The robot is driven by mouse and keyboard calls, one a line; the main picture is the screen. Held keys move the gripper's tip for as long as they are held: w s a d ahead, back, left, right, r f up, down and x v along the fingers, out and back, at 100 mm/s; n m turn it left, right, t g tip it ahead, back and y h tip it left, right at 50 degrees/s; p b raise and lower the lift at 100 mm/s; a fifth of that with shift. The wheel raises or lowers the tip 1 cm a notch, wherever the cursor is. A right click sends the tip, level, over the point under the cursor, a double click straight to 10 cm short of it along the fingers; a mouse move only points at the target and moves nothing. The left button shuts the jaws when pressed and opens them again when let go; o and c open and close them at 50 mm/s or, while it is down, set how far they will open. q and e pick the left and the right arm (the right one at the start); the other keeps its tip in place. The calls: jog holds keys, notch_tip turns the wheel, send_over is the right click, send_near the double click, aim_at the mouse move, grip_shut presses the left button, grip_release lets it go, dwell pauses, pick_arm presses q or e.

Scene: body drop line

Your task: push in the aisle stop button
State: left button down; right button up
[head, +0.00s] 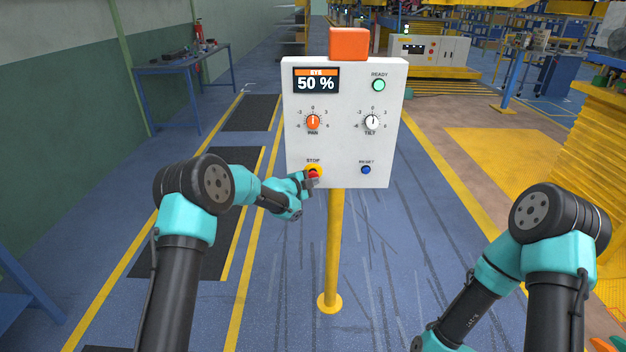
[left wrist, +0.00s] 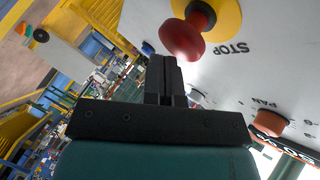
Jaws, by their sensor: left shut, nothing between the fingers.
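The red stop button (head: 313,174) sits on a yellow disc at the lower left of the white control panel (head: 343,145), under the word STOP. In the left wrist view the red button (left wrist: 184,39) stands out from its yellow disc (left wrist: 222,18), near the fingertips. My left gripper (head: 309,181) is at the button in the head view and partly covers it. In the left wrist view the left gripper (left wrist: 164,66) is shut and empty, its tips just beside and below the button's head. I cannot tell whether they touch. My right gripper is out of view.
The panel also has a blue reset button (head: 366,170), an orange pan knob (head: 313,122), a white tilt knob (head: 372,122) and a green ready lamp (head: 379,86). It stands on a yellow post (head: 334,245). The floor around the post is clear.

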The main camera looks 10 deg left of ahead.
pick_arm(q)
jog(key=shift+w, duration=0.5)
dwell(0.6)
jog(key=shift+s, duration=0.1)
jog(key=shift+s+d, duration=0.1)
jog(key=shift+s, duration=0.9)
jog(key=s, duration=0.5)
jog(key=shift+d, duration=0.3)
